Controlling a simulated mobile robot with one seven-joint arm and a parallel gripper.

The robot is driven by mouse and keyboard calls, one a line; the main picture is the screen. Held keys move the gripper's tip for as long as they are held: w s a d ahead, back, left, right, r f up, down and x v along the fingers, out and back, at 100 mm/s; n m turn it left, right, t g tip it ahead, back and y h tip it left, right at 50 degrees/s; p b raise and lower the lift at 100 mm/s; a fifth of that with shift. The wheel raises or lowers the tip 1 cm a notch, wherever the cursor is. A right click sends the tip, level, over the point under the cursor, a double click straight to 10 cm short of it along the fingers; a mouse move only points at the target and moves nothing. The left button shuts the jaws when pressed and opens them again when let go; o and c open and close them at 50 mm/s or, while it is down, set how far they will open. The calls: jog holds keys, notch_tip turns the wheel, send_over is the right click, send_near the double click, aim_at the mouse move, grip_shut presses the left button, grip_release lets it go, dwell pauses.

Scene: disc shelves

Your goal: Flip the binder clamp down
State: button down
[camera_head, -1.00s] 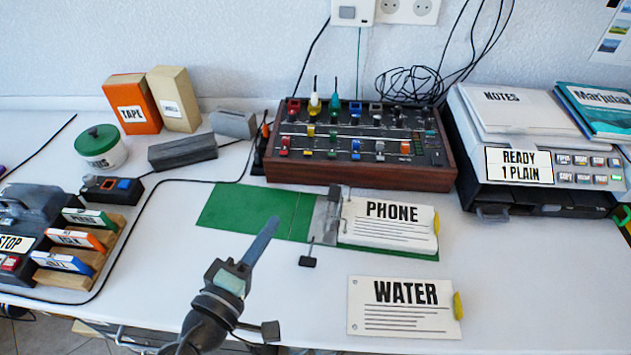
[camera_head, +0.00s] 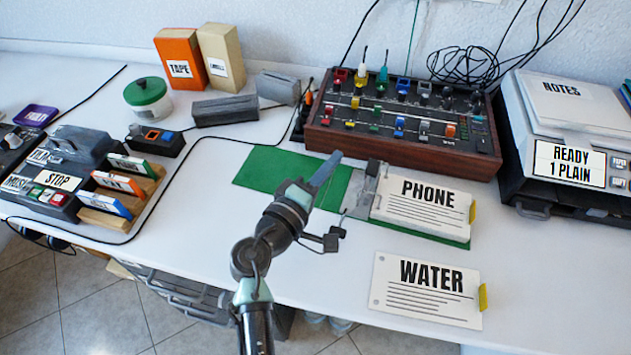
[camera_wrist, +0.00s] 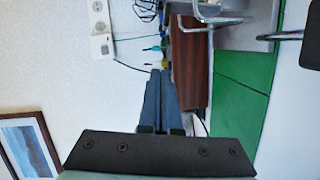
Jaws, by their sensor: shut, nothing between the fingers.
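The green binder (camera_head: 268,172) lies open on the white desk. Its metal clamp plate (camera_head: 363,190) sits beside the PHONE card (camera_head: 422,205), which lies on the binder's right part. A thin rod runs from the clamp to a black tab (camera_head: 338,232) near the desk front. The wrist view shows the clamp's bright metal bars (camera_wrist: 205,14) at the top and the black tab (camera_wrist: 311,45) at right. My gripper (camera_head: 335,156) is shut and empty, its blue fingers together. In the head view it overlaps the binder left of the clamp; its height is unclear.
A wood-sided control panel (camera_head: 400,125) stands behind the binder. The WATER card (camera_head: 425,290) lies in front. A printer (camera_head: 570,150) is at right. A cassette rack (camera_head: 120,205) and a grey block (camera_head: 225,109) are at left. The desk right of the cards is clear.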

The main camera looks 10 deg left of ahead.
jog(key=shift+d+f, duration=0.2)
jog(key=shift+d, duration=0.85)
jog(key=shift+d+f, duration=0.15)
jog(key=shift+d, duration=0.9)
